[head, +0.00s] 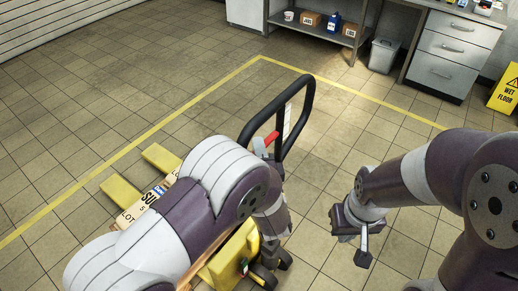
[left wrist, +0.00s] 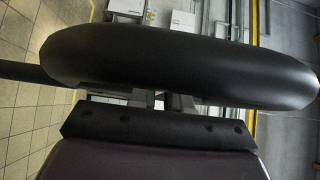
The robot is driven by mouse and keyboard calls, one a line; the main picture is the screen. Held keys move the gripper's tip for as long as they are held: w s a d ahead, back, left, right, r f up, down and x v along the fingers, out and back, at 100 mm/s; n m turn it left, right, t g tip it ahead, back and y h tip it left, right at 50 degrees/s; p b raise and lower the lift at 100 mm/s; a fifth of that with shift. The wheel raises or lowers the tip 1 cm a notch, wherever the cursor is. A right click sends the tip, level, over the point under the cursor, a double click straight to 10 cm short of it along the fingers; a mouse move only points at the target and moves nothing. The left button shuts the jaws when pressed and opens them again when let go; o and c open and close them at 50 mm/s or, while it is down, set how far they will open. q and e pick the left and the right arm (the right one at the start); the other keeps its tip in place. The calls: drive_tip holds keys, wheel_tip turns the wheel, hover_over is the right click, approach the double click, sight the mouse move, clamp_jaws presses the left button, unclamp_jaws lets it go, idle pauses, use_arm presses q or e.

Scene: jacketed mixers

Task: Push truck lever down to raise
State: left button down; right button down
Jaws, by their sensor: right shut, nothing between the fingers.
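The yellow pallet truck (head: 233,262) stands on the floor at lower middle of the head view, partly hidden by my left arm. Its black loop handle (head: 309,92) rises behind the arm. A red lever (head: 271,138) shows at the left side of the loop. In the left wrist view, a thick black bar (left wrist: 180,55) crosses close in front of my left gripper (left wrist: 160,101) and hides the fingertips. I cannot tell whether the gripper touches it. My right gripper (head: 363,252) is shut and empty, right of the truck and apart from it.
A steel shelf bench (head: 335,38) with boxes stands at the back. A grey bin (head: 382,55), a drawer cabinet (head: 450,52) and a yellow wet floor sign (head: 506,90) are at back right. Open tiled floor lies between the handle and the bench.

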use_arm(q)
drive_tip(key=f+n+t+b, duration=0.1)
drive_tip(key=f+b, duration=0.1)
drive_tip(key=b, duration=0.2)
drive_tip(key=f+n+t+y+b, duration=0.1)
drive_tip(key=n+b, duration=0.1)
drive_tip(key=b, duration=0.2)
drive_tip(key=shift+w+d+f+t, duration=0.15)
drive_tip(key=shift+w+f+t, duration=0.05)
drive_tip(key=shift+f+t, duration=0.15)
drive_tip(key=shift+n+b, duration=0.3)
drive_tip(key=shift+b, duration=0.2)
drive_tip(key=shift+r, duration=0.3)
drive_tip(key=c, duration=1.2)
unclamp_jaws()
drive_tip(key=shift+o, duration=0.2)
